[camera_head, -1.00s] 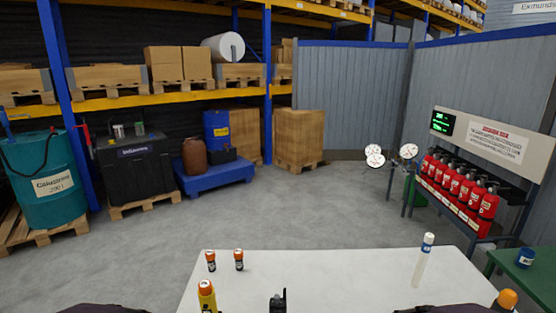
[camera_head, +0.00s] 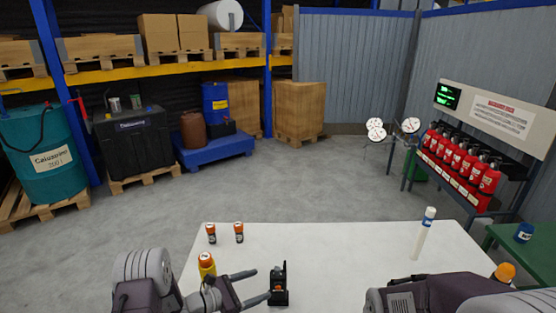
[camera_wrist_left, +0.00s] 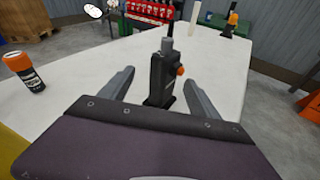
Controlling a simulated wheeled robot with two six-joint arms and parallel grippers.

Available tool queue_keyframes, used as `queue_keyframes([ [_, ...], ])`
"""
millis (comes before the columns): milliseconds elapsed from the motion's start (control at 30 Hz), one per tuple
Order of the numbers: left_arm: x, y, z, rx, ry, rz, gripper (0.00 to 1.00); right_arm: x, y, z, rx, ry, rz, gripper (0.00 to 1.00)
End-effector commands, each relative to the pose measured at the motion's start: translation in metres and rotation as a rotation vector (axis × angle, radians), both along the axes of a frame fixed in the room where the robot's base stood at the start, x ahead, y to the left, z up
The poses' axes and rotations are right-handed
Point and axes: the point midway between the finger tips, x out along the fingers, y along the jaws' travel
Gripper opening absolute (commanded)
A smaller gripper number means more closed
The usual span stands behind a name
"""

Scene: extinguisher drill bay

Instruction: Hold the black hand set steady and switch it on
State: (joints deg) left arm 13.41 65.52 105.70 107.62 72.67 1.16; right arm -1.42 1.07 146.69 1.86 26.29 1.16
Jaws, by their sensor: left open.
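The black hand set (camera_head: 279,287) stands upright on the white table, with an antenna on top and an orange knob on its side. It also shows in the left wrist view (camera_wrist_left: 161,78). My left gripper (camera_head: 262,284) is open, its two fingers pointing at the hand set from the left. In the left wrist view the fingers (camera_wrist_left: 155,80) lie to either side of the hand set's body, with a gap on each side. My right arm shows at the lower right of the head view, but its gripper cannot be made out.
An orange-topped item (camera_head: 505,272) stands at the right.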

Motion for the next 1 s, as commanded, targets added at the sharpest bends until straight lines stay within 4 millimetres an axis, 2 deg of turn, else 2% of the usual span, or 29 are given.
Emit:
queue_keyframes([
  [33, -0.007, 0.005, -0.021, -0.009, 0.040, 0.015, 0.71, 0.000, 0.000, -0.001, 0.000, 0.000, 0.000, 0.60],
  [100, -0.015, 0.009, -0.040, -0.020, 0.083, 0.030, 0.71, 0.000, 0.000, -0.001, 0.000, 0.000, 0.000, 0.60],
  [200, -0.024, 0.013, -0.056, -0.030, 0.121, 0.043, 0.71, 0.000, 0.000, -0.002, 0.000, 0.000, 0.000, 0.60],
  [333, -0.026, 0.018, -0.061, -0.033, 0.132, 0.056, 0.71, 0.000, 0.000, -0.002, 0.000, 0.000, 0.000, 0.60],
  [467, -0.024, 0.015, -0.063, -0.031, 0.130, 0.052, 0.71, 0.000, 0.000, -0.005, 0.000, 0.000, 0.000, 0.60],
  [1000, 0.021, -0.052, -0.090, -0.030, 0.129, 0.050, 0.71, 0.000, 0.000, -0.047, 0.000, 0.000, 0.000, 0.60],
])
